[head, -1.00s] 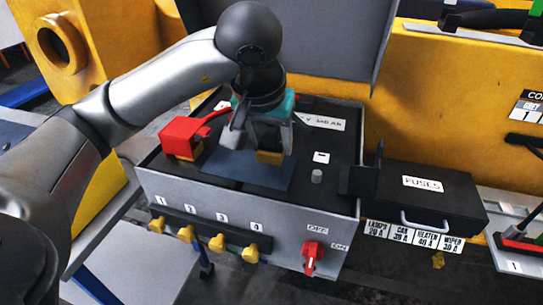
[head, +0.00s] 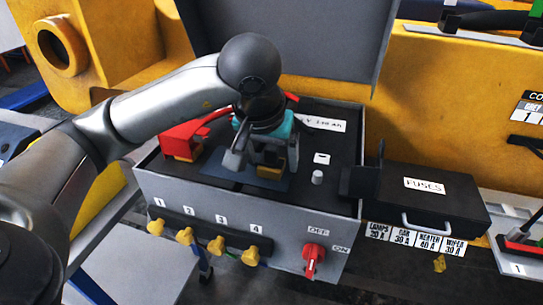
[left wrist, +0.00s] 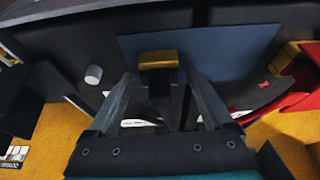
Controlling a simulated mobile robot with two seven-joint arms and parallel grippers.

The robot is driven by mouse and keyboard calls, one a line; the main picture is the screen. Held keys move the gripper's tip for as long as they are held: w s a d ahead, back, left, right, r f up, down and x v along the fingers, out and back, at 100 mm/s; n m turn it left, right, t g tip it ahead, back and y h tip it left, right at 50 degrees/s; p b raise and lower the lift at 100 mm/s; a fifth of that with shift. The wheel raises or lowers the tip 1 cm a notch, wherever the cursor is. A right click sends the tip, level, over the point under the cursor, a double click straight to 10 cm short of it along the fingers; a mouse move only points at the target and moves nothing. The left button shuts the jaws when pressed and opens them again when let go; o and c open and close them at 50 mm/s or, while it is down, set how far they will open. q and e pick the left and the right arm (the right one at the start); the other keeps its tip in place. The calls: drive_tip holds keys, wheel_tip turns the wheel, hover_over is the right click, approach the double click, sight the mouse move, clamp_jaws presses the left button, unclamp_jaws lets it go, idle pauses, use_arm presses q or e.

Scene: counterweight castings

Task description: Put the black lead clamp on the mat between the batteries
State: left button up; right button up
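The black lead clamp, with its brass jaw (head: 270,171), is between the fingers of my left gripper (head: 262,160). In the left wrist view the brass jaw (left wrist: 158,60) shows ahead of the fingertips, with the clamp's dark body between the fingers. I cannot tell whether the clamp touches the mat. The mat also shows in the left wrist view (left wrist: 225,50). The gripper hides part of it. My right gripper is not in view.
A red clamp (head: 182,138) sits left of the mat. A grey post (head: 317,177) stands to the right. The grey box (head: 200,215) has its lid (head: 300,45) raised behind. A black fuse box (head: 430,203) is at the right.

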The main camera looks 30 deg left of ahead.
use_arm(q)
drive_tip(key=shift+r, duration=0.1)
drive_tip(key=shift+r+p, duration=0.15)
drive_tip(key=shift+p, duration=0.15)
drive_tip(key=p+v, duration=0.3)
drive_tip(key=v, duration=0.9)
drive_tip(key=shift+s, duration=0.1)
